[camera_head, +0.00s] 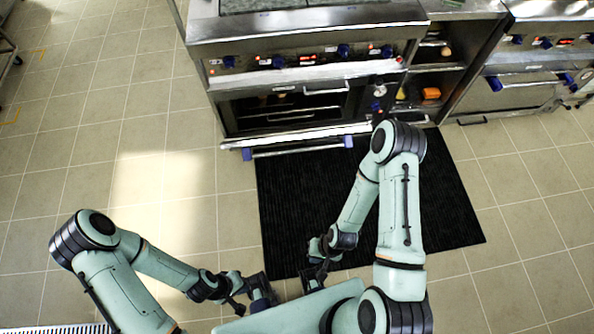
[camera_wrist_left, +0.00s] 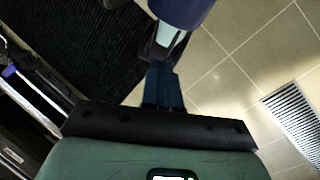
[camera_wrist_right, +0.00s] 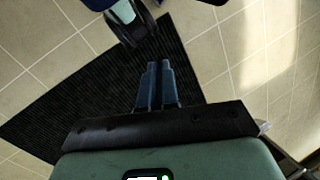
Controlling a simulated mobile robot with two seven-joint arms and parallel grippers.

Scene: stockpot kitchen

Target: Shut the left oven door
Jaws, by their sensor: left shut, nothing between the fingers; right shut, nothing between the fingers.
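The left oven's door (camera_head: 297,135) hangs open at the front of the left oven (camera_head: 345,75); the rack inside shows above it. Its handle bar, with a blue bracket at each end, runs along the door's outer edge. Metal bars and a blue bracket, apparently of this door (camera_wrist_left: 40,92), show at the left of the left wrist view. My left gripper (camera_wrist_left: 162,72) and my right gripper (camera_wrist_right: 157,70) are both shut and empty. In the head view both are low in the picture, close to my body and well apart from the door.
A black ribbed mat (camera_head: 430,200) lies on the tiled floor in front of the oven. Open shelves (camera_head: 432,75) with an orange item stand right of it. A second oven (camera_head: 520,92) at the far right is shut. The floor to the left is clear.

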